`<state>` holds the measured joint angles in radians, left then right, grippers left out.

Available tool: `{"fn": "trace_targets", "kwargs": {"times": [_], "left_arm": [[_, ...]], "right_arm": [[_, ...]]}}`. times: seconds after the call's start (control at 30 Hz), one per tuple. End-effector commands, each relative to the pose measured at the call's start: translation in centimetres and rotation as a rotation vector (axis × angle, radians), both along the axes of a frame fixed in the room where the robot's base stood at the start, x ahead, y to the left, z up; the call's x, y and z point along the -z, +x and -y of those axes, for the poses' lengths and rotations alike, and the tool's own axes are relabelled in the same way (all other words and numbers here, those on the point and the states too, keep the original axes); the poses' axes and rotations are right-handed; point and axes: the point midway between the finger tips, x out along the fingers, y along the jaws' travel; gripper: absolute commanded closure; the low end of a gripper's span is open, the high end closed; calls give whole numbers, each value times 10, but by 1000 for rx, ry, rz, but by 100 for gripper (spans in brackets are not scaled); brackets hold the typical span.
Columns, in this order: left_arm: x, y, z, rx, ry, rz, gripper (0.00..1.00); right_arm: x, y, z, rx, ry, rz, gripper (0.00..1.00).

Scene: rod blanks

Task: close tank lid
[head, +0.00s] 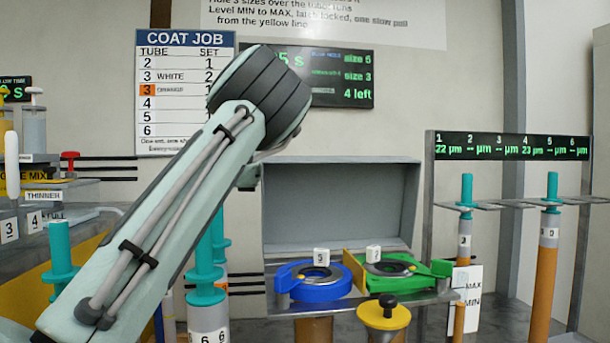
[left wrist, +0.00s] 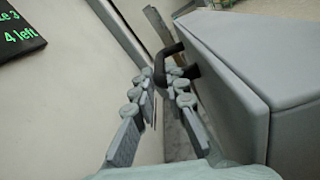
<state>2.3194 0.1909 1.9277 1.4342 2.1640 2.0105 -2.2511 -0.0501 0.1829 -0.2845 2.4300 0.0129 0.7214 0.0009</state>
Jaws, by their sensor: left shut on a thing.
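The tank lid (head: 335,205) is a grey panel standing upright and open at the back of the tank, behind a blue ring (head: 318,284) and a green ring (head: 390,266). In the left wrist view the lid (left wrist: 225,85) fills the right side, with a dark bracket handle (left wrist: 172,62) on its face. My left gripper (left wrist: 162,78) has its fingertips at this handle and is shut on it. In the head view my left arm hides most of that gripper, at the lid's left edge. My right gripper is not in view.
A yellow piece with a black knob (head: 384,313) stands at the tank's front. A rack (head: 490,204) with teal-topped rods is to the right. More teal-handled rods (head: 205,275) stand beside my left arm. Wall boards (head: 185,80) hang behind.

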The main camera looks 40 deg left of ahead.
Motion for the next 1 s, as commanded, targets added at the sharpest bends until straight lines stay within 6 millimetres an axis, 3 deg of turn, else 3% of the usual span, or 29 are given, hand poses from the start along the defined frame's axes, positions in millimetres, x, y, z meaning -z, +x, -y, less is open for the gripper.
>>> {"fn": "trace_targets", "kwargs": {"times": [0.33, 0.9, 0.93, 1.0], "left_arm": [[-8, -18, 23, 1, 67, 56, 100], [-7, -22, 27, 1, 65, 50, 100], [-7, -22, 27, 1, 65, 50, 86], [-7, -22, 27, 1, 65, 50, 77]], "right_arm": [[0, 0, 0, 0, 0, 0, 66], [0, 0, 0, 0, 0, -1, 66], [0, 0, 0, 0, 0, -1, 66], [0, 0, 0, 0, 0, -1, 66]]}}
